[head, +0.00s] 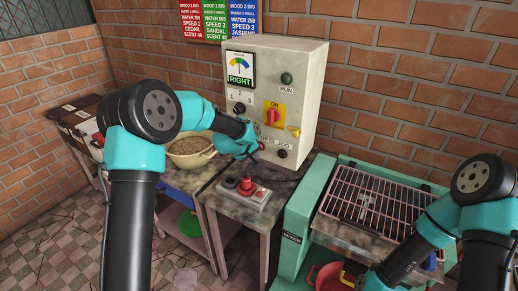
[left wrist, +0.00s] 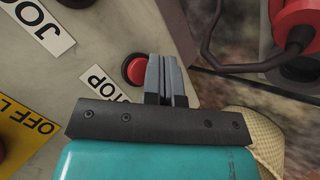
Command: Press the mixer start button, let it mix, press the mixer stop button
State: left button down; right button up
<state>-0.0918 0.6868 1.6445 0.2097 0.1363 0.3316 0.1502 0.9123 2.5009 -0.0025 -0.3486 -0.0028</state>
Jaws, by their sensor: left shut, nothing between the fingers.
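The grey control box (head: 306,110) stands against the brick wall, with a dark green RUN lamp (head: 286,79), a red ON switch (head: 272,118) and a JOG button (head: 282,154). My left gripper (head: 258,146) is at the lower front of this box. In the left wrist view the red stop button (left wrist: 134,68) sits beside a STOP label (left wrist: 97,84). My left fingers (left wrist: 166,78) are shut and empty, close beside this button; contact cannot be told. I cannot make out a start button. My right gripper is outside the frame.
A red and black control unit (head: 245,192) lies on the small table below the box. A bowl of brown material (head: 190,152) stands to its left. A teal machine with a metal grate (head: 375,200) stands at the right, near my right arm.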

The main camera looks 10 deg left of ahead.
pick_arm(q)
jog(key=shift+s, duration=0.15)
jog(key=shift+s+a, duration=0.25)
jog(key=shift+s, duration=0.55)
jog(key=shift+s+a, duration=0.3)
jog(key=shift+s, duration=0.45)
jog(key=shift+s+a, duration=0.25)
jog(key=shift+s, duration=0.55)
